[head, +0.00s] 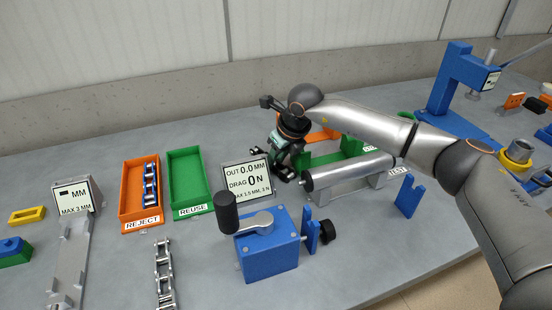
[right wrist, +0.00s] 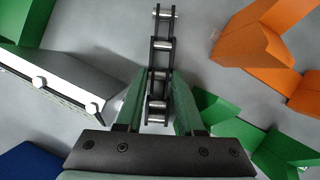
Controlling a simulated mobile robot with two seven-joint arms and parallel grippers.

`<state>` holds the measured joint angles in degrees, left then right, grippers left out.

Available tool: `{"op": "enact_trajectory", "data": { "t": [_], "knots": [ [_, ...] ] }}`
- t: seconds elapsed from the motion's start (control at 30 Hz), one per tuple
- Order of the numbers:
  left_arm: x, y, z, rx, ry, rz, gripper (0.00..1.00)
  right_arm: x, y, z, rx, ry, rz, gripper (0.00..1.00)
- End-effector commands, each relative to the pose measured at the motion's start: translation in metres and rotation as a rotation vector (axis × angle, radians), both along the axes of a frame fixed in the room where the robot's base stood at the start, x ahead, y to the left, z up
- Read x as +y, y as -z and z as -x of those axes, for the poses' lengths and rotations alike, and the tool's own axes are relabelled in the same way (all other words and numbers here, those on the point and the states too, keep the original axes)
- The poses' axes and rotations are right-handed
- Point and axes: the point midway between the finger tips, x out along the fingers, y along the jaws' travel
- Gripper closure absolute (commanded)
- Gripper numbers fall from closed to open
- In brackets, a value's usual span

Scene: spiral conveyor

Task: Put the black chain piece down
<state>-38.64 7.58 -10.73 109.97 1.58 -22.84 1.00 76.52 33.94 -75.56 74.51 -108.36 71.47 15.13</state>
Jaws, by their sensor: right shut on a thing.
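The black chain piece (right wrist: 162,48), with dark side plates and bright pins, is held between the fingers of my right gripper (right wrist: 157,92) in the right wrist view. It sticks out beyond the fingertips over the grey bench, and its lower end lies between the fingers. In the head view my right gripper (head: 282,160) is behind and right of the display sign and left of the silver roller; the chain is hard to make out there. Whether the chain touches the bench cannot be told. My left gripper is not in view.
The orange REJECT tray (head: 127,184) holds a blue and silver chain piece. The green REUSE tray (head: 189,172) looks empty. A display sign (head: 246,178), silver roller (head: 345,173) and blue crank block (head: 268,256) stand close by. A steel chain (head: 164,272) lies in front.

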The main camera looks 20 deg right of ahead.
Motion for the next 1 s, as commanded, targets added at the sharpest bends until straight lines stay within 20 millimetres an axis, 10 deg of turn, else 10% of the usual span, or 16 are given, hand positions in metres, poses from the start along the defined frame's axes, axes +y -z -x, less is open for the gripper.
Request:
{"op": "enact_trajectory", "data": {
  "t": [0.1, 0.13, 0.23, 0.63, 1.0],
  "knots": [
    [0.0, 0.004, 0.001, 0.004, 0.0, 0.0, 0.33, 0.0, 0.003, 0.0, -0.001, 0.0, -0.002, 1.0],
    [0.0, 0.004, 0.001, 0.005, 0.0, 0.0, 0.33, 0.0, 0.003, 0.0, 0.0, 0.0, 0.0, 0.62],
    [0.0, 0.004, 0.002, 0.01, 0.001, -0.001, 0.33, 0.0, 0.002, 0.0, 0.0, -0.001, 0.0, 0.51],
    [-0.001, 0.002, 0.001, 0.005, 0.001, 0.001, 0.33, -0.001, -0.008, 0.002, -0.002, -0.001, 0.0, 0.51],
    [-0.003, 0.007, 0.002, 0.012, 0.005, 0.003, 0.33, -0.014, -0.078, 0.029, -0.004, 0.0, 0.001, 0.51]
  ]
}}
